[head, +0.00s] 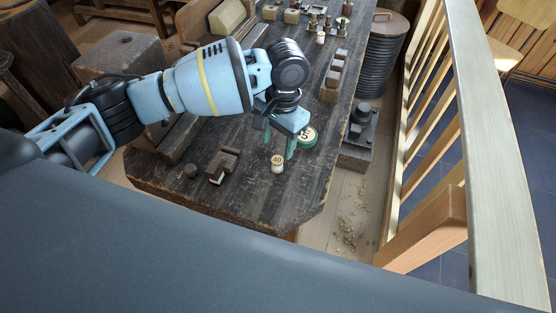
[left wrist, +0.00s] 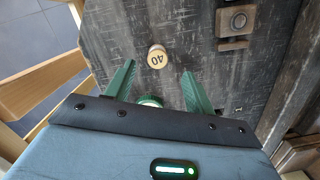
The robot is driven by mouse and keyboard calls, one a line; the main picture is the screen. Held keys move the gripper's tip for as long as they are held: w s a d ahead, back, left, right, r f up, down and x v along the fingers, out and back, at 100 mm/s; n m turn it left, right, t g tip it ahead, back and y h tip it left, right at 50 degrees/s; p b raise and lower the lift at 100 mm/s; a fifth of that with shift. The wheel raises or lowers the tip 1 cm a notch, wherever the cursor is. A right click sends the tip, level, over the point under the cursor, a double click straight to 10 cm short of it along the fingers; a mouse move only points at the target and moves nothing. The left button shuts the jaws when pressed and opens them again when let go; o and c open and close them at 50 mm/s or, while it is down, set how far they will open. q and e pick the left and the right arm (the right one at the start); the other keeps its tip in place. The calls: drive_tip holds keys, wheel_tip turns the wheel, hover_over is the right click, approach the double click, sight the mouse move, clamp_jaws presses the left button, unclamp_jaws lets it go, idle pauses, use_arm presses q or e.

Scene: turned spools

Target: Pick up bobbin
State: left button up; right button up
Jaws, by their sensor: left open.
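A small pale spool marked 40 (head: 277,163) stands on the dark wooden bench near its front end. It also shows in the left wrist view (left wrist: 156,57), just beyond the fingertips and between their lines. A larger green-rimmed spool with a pale number label (head: 308,137) sits to the right, partly behind my gripper. In the left wrist view its green rim (left wrist: 150,101) shows low between the fingers, mostly hidden by the gripper body. My left gripper (head: 279,147) is open and empty, its green fingers pointing down near both spools. My right gripper is not in view.
The worn bench (head: 245,198) has bare room around the 40 spool. A wooden block fitting (head: 222,166) lies to its left. Wooden blocks (head: 334,75) and more spools stand farther back. A wooden railing (head: 480,130) runs along the right.

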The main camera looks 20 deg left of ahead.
sight(277, 159)
use_arm(q)
wheel_tip(277, 159, down, 2)
drive_tip(key=shift+f, duration=0.2)
drive_tip(key=f, duration=0.5)
drive_tip(key=shift+s, duration=0.3)
drive_tip(key=c, duration=1)
drive_tip(key=shift+r, duration=0.1)
drive_tip(key=shift+c, duration=0.2)
